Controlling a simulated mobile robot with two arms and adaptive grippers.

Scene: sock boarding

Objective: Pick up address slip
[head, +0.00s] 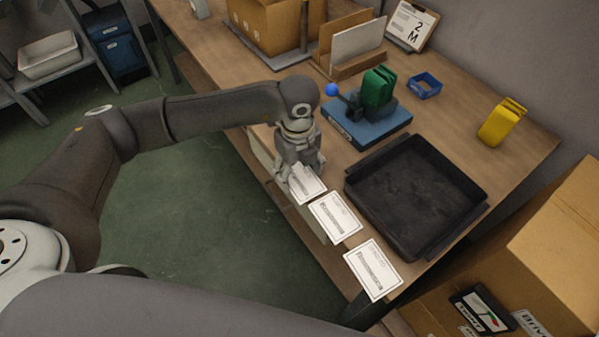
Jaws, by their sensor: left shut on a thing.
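Three white printed address slips lie in a row along the near edge of the table. The far slip (306,185) is at my left gripper (297,175), which reaches down from above and is shut on it. The gripper's fingers hide part of that slip's far side. The middle slip (336,217) and the near slip (373,270) lie apart from the gripper, towards the lower right. My right gripper is not in view.
A black tray (480,214) sits right of the slips. Behind are a blue-based stand (366,128) with green pieces, a small blue bin (425,86), a yellow piece (502,122), a clipboard (411,25) and a cardboard box (262,25). Another box (560,240) stands lower right.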

